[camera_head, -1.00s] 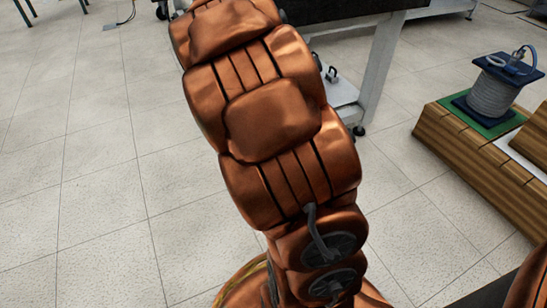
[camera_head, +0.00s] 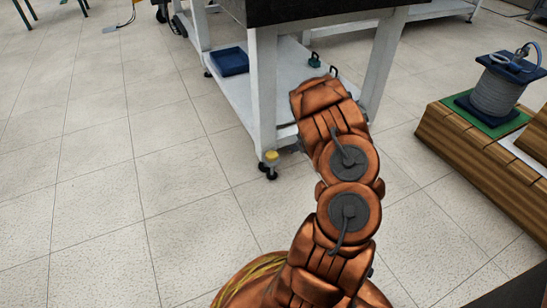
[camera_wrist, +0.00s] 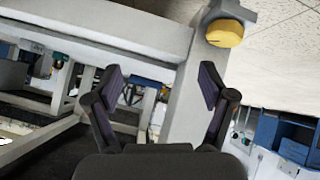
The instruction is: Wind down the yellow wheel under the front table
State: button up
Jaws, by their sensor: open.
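The yellow wheel (camera_head: 271,156) sits low on the near leg of the white front table (camera_head: 263,95), just above a black caster. In the wrist view the yellow wheel (camera_wrist: 224,33) is at the upper right, by the end of a pale table leg (camera_wrist: 187,100). My gripper (camera_wrist: 161,84) is open with nothing between its fingers. The wheel is above and right of the right fingertip in that view, apart from it. In the head view my gripper is hidden behind my arm.
The table's lower shelf holds a blue tray (camera_head: 230,62) and a small green item (camera_head: 314,60). A wooden platform (camera_head: 463,147) with a grey coil (camera_head: 496,93) stands at the right.

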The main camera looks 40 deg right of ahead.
aim_at(272, 154)
jog(key=w+a+f+t+y+b, duration=0.1)
jog(key=a+f+t+y, duration=0.2)
jog(key=a+f+t, duration=0.25)
jog(key=shift+g, duration=0.45)
jog(key=b+x, duration=0.1)
jog(key=x, duration=0.1)
jog(key=b+x, duration=0.1)
jog(key=x, duration=0.1)
jog(key=a+b+x, duration=0.1)
jog(key=x, duration=0.2)
jog(key=shift+s+f, duration=0.1)
jog(key=shift+f, duration=0.2)
jog(key=shift+w, duration=0.65)
jog(key=shift+f, duration=0.1)
jog(key=shift+c, duration=0.2)
jog(key=c, duration=1.1)
jog(key=shift+a+m+p, duration=0.2)
jog(key=shift+m+p, duration=0.1)
jog(key=shift+p, duration=0.4)
